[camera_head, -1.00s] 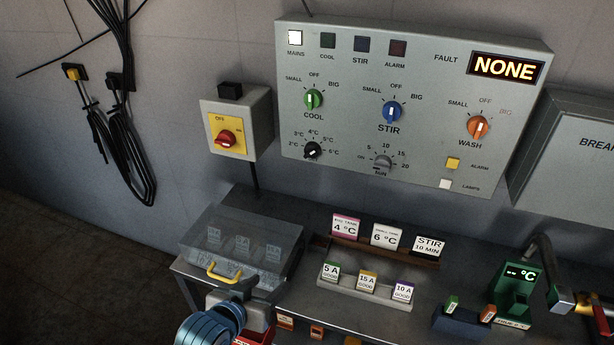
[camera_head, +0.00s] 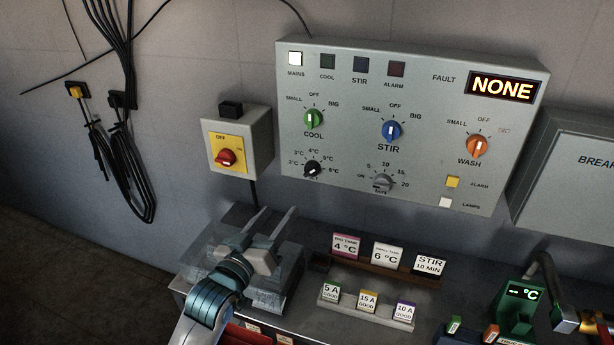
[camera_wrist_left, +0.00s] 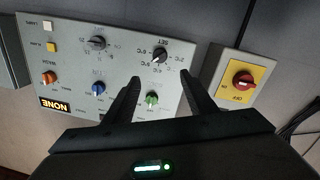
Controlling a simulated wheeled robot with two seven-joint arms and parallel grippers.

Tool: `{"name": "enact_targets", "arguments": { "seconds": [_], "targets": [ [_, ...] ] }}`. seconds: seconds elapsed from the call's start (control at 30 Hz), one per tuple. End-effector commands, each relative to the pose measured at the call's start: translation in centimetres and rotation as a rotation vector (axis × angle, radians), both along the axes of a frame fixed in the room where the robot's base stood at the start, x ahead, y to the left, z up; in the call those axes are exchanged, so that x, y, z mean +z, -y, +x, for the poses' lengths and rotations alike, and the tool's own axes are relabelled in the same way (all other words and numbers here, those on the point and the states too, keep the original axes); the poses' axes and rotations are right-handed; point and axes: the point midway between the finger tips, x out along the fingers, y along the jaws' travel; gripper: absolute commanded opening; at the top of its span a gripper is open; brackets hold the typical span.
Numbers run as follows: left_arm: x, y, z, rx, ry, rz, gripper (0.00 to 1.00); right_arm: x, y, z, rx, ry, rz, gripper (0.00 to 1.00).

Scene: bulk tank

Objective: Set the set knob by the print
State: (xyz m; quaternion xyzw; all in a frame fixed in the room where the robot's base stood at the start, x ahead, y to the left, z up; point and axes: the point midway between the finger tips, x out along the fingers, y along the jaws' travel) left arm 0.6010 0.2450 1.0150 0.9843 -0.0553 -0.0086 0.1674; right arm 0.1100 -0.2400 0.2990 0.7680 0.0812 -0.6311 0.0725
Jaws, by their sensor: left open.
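The set knob (camera_head: 312,169) is the small black dial at the panel's lower left, ringed by marks from 2°C to 6°C. It also shows in the left wrist view (camera_wrist_left: 160,56), upside down, with SET printed by it. Its pale mark seems to point near 5°C, but is too small to be sure. Printed cards stand in a brown rack: a pink-topped big tank 4°C card (camera_head: 346,246), a small tank 6°C card (camera_head: 386,256) and a stir 10 min card (camera_head: 430,264). My left gripper (camera_head: 275,212) is open and empty, below and apart from the knob.
The grey control panel (camera_head: 420,80) also bears the cool (camera_head: 313,119), stir (camera_head: 391,131) and wash (camera_head: 478,146) knobs. A yellow box with a red switch (camera_head: 226,158) is left of it. A clear-lidded case (camera_head: 285,275) lies under my left arm. The display (camera_head: 503,87) reads NONE.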

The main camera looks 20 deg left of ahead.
Motion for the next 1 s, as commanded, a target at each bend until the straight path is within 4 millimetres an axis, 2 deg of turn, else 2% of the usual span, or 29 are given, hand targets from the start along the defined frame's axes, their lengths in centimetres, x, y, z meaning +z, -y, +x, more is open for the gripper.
{"name": "enact_targets", "arguments": {
  "seconds": [0.27,0.47,0.67,0.8,1.0],
  "targets": [
    [0.0,0.0,0.4,0.000,-0.001,0.001,0.51,0.1,0.1,-0.3,0.000,-0.007,-0.002,0.31],
    [0.1,0.2,2.0,0.001,0.000,0.001,0.51,0.2,0.4,-1.3,-0.002,-0.031,-0.009,0.31],
    [0.2,0.6,5.0,0.001,-0.001,0.001,0.51,0.5,1.0,-3.1,-0.003,-0.072,-0.018,0.31],
    [0.2,0.8,7.6,0.002,-0.001,0.001,0.51,0.7,1.6,-5.0,-0.006,-0.114,-0.030,0.31],
    [0.2,1.3,11.2,0.000,-0.002,0.000,0.51,1.6,1.8,-4.9,-0.006,-0.111,-0.031,0.31]
  ]
}}
